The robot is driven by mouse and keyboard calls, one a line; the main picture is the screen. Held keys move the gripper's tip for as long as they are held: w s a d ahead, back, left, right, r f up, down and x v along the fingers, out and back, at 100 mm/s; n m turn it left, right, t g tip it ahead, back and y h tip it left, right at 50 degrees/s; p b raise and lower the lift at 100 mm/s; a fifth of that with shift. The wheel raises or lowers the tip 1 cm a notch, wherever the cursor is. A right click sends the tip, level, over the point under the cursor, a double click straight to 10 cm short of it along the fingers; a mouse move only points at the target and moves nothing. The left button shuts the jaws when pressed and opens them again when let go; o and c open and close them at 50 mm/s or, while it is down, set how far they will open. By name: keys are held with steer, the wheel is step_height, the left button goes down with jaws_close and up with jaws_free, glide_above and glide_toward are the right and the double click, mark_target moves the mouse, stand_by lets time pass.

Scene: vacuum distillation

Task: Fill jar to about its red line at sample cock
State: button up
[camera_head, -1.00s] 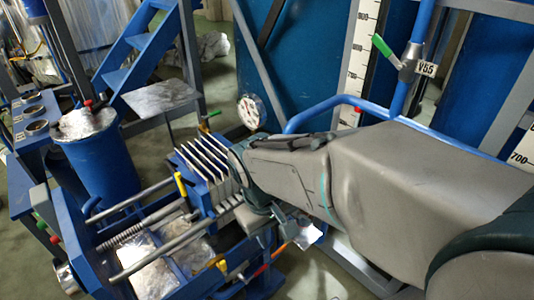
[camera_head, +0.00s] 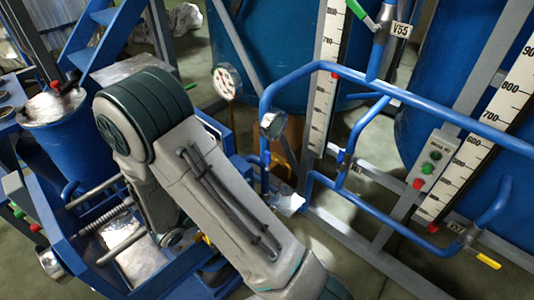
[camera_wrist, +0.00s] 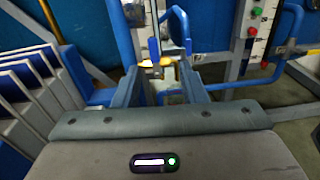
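My gripper (camera_wrist: 166,92) shows in the wrist view with its two blue-grey fingers apart. A yellow part (camera_wrist: 157,61) and a grey fitting show beyond and between the fingertips; I cannot tell whether this is the sample cock. No jar or red line can be made out for sure in either view. In the head view my arm covers the gripper and the area around it. A small pale, shiny plate (camera_head: 288,203) shows just right of my arm, near the blue pipes; I cannot tell what it belongs to.
Blue pipes (camera_head: 300,75) with a green-handled valve V55 (camera_head: 377,26) run in front of blue tanks. A button panel (camera_head: 430,163) stands between white scales. A plate stack (camera_wrist: 35,80) is close at left in the wrist view. Open floor (camera_head: 380,270) shows at lower right.

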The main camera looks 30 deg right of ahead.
mark_target(266, 155)
steer(key=shift+n+t, duration=0.4)
steer(key=shift+t, duration=0.1)
steer(key=x, duration=0.9)
steer(key=p+x, duration=0.1)
steer(key=x, duration=0.3)
steer(key=shift+w+d+f, duration=0.1)
steer(key=shift+w+f, duration=0.15)
steer(key=shift+w, duration=0.15)
jaws_close()
